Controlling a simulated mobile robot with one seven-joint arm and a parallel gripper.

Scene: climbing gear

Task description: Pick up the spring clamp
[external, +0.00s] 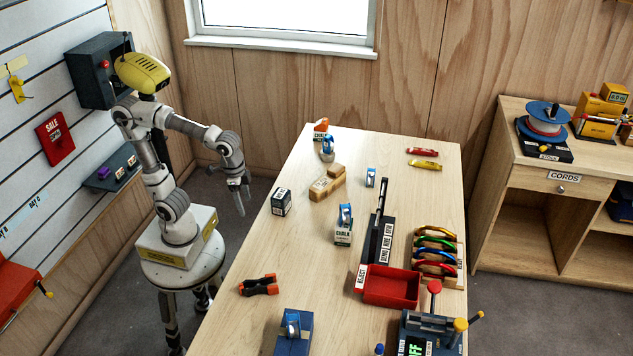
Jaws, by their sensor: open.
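The spring clamp (258,286) is black with orange tips and lies flat on the near left part of the wooden table, close to its left edge. My gripper (241,206) hangs pointing down beside the table's left edge, above and behind the clamp in the picture. It is open and empty, well apart from the clamp. The fingers are small in this view and the gap between them is hard to make out.
A dark labelled cube (281,202) stands near my gripper. A blue box (293,334) stands to the clamp's right front. A red tray (390,287), colored carabiners (435,251) and a chalk box (343,232) stand further right. Bare tabletop surrounds the clamp.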

